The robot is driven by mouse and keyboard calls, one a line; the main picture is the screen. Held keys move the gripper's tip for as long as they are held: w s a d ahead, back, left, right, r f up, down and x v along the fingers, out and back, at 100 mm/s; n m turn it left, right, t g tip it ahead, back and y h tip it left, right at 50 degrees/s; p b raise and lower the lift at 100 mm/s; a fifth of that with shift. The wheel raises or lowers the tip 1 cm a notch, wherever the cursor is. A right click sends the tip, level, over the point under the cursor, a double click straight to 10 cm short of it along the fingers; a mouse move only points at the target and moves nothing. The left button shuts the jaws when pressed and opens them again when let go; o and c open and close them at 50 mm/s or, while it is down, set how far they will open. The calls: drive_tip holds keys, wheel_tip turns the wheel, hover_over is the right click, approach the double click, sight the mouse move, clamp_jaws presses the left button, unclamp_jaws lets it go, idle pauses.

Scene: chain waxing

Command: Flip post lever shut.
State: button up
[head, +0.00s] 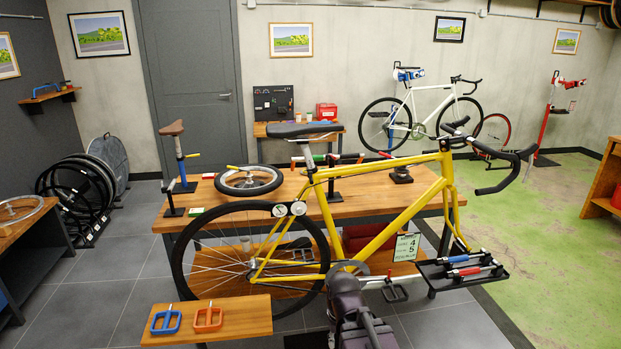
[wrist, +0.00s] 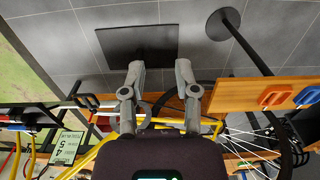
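A short post with a brown saddle and a blue lower section (head: 179,150) stands upright on the far left of the wooden workbench. A small lever with a yellow tip (head: 191,156) sticks out to the right from its blue section. It looks swung out from the post, but it is too small to be sure. My gripper (wrist: 160,64) is open and empty in the wrist view, its two grey fingers apart over the floor. In the head view my dark arm shows at the bottom centre, well apart from the post. The post is not seen in the wrist view.
A yellow bicycle (head: 392,216) stands between my arm and the workbench (head: 350,208). A small wheel (head: 249,181) lies right of the post. Blue and orange handles (wrist: 277,95) lie on a low wooden shelf. A black tool tray (head: 462,273) is at the right.

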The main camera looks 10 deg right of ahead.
drive_tip(key=shift+w+r, duration=0.1)
drive_tip(key=shift+w, duration=0.05)
clamp_jaws()
drive_tip(key=w+a+r+n+t+h+p, duration=0.1)
drive_tip(key=w+r+t+h+p, duration=0.1)
drive_tip(key=w+r+h+p, duration=0.65)
drive_tip(key=w+a+r+n+t+y+p, duration=0.15)
drive_tip(key=w+r, duration=0.45)
drive_tip(key=w, duration=0.7)
drive_tip(key=w+a+r+n+t+h+p, duration=0.1)
drive_tip(key=w+a+r+t+p, duration=0.2)
drive_tip(key=w+a+r, duration=0.2)
drive_tip(key=w+a+r+n+t+h+p, duration=0.1)
drive_tip(key=w+a+r+t+h+p, duration=0.1)
drive_tip(key=w+a+r, duration=0.4)
drive_tip(key=shift+w+r+t+h+p, duration=0.3)
drive_tip(key=shift+w+r+t+p, duration=0.6)
drive_tip(key=shift+w+r, duration=1.35)
drive_tip(key=shift+n, duration=0.25)
